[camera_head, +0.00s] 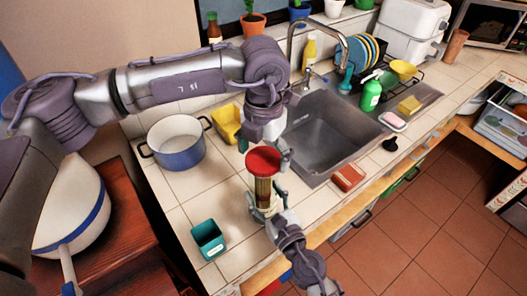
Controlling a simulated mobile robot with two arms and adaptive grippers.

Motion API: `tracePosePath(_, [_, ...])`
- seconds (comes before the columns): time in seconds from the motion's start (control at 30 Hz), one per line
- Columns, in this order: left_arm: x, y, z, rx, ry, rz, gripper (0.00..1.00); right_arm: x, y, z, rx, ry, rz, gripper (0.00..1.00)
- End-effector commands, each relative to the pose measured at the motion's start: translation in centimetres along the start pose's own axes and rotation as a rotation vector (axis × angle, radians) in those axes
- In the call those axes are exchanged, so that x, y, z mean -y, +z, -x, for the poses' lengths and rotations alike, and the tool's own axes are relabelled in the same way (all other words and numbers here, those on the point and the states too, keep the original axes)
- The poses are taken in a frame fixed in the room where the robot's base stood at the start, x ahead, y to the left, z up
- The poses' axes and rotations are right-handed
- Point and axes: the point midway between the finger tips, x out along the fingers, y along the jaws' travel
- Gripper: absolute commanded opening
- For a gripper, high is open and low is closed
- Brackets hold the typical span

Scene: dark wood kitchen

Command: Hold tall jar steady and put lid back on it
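The tall jar (263,190) stands upright on the tiled counter, with yellowish contents showing through its side. The red lid (263,162) is at the jar's top, roughly level; whether it is seated or just above the rim cannot be told. My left gripper (264,153) comes down from above, its fingers on either side of the lid, seemingly gripping its edge. My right gripper (263,208) reaches in from the lower right with its fingers around the jar's lower part, which they partly hide.
A blue and white pot (176,143) and a yellow container (227,123) stand behind left. A teal square container (208,240) is at the front left. The sink (330,135) lies behind right, with a reddish-brown block (348,177) before it. Bare tiles surround the jar.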

Motion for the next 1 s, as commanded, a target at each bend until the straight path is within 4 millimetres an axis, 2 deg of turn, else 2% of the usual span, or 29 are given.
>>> tracePosePath(0.03, [0.0, 0.0, 0.02, 0.0, 0.0, 0.0, 0.75, -0.01, 0.06, -0.02, 0.001, 0.0, -0.001, 0.0])
tracePosePath(0.27, [-0.01, 0.0, 0.03, 0.0, 0.0, 0.0, 0.37, -0.01, 0.06, -0.02, 0.001, 0.0, -0.001, 0.0])
tracePosePath(0.43, [0.0, 0.0, 0.01, 0.0, 0.0, -0.088, 0.36, -0.01, 0.06, -0.02, 0.001, 0.0, -0.001, 0.0])
tracePosePath(0.67, [-0.01, -0.02, -0.04, -0.001, 0.0, -0.468, 0.36, -0.01, 0.06, -0.01, 0.001, 0.0, -0.001, 0.0])
tracePosePath(0.8, [-0.01, -0.01, -0.04, -0.001, 0.0, -0.453, 0.36, -0.01, 0.06, -0.01, 0.001, 0.0, -0.001, 0.0])
tracePosePath(0.83, [-0.01, -0.01, -0.04, -0.001, 0.0, -0.453, 0.81, -0.01, 0.06, -0.01, 0.001, 0.0, -0.001, 0.0])
tracePosePath(0.93, [-0.01, -0.01, -0.04, -0.001, 0.0, -0.452, 0.98, -0.01, 0.06, -0.01, 0.001, 0.0, -0.001, 0.0])
tracePosePath(1.0, [-0.01, -0.01, -0.03, -0.001, 0.0, -0.452, 1.0, -0.01, 0.06, -0.01, 0.001, 0.0, -0.001, 0.0])
